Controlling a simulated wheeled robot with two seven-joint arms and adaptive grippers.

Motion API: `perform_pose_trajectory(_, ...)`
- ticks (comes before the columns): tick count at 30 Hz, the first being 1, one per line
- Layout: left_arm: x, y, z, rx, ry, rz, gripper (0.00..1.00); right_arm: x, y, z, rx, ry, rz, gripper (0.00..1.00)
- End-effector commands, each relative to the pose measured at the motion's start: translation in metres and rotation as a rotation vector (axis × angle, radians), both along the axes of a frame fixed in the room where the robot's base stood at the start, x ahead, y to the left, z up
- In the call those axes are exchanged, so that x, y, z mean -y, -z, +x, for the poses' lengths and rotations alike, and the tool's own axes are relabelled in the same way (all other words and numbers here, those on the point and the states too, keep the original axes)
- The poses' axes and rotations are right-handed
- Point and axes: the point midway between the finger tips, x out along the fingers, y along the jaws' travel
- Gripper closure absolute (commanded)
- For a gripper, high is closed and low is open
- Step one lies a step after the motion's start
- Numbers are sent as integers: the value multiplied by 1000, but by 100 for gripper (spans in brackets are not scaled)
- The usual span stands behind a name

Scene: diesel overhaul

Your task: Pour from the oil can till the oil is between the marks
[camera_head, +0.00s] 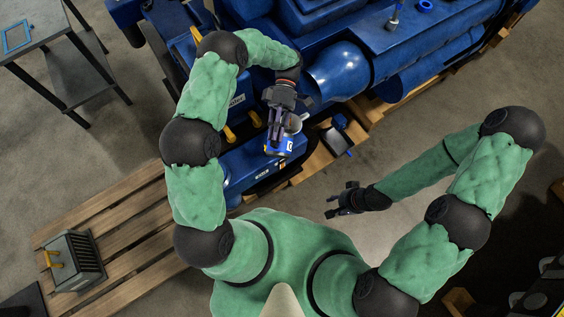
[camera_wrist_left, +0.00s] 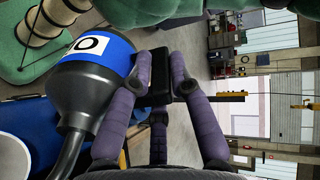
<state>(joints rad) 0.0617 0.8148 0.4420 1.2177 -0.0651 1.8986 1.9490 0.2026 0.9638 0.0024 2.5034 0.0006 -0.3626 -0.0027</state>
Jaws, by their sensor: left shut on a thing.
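The oil can (camera_head: 281,146), with a blue and white label, is held beside the blue engine (camera_head: 330,72). My left gripper (camera_head: 277,118) is shut on it. In the left wrist view the can (camera_wrist_left: 85,88) is dark, with a blue band and a white patch. It lies tilted, its curved spout (camera_wrist_left: 72,152) pointing to the lower left. The left fingers (camera_wrist_left: 161,75) close on a black part, seemingly its handle. No oil stream or level marks can be made out. My right gripper (camera_head: 338,203) is empty, apart from the engine; its finger opening is unclear.
A wooden pallet (camera_head: 125,215) lies at left with a grey finned box (camera_head: 74,262) on it. A dark side table (camera_head: 60,50) stands at upper left. Yellow handles (camera_head: 230,133) stick out near the left arm. Bare floor lies around the right gripper.

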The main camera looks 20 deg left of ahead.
Motion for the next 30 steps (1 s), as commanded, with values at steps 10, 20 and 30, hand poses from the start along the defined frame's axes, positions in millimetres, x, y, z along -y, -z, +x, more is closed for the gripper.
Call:
perform_pose_trajectory(10, 0, -1, 0, 0, 0, 0, 100, 0, 0, 0, 0, 0, 0, 60)
perform_pose_trajectory(20, -1, -4, 4, -27, 0, -3, 100, 0, 1, 0, 0, 0, 0, 60)
perform_pose_trajectory(30, -1, -5, 4, -35, -1, -4, 100, 0, 1, 0, 0, 0, 0, 60)
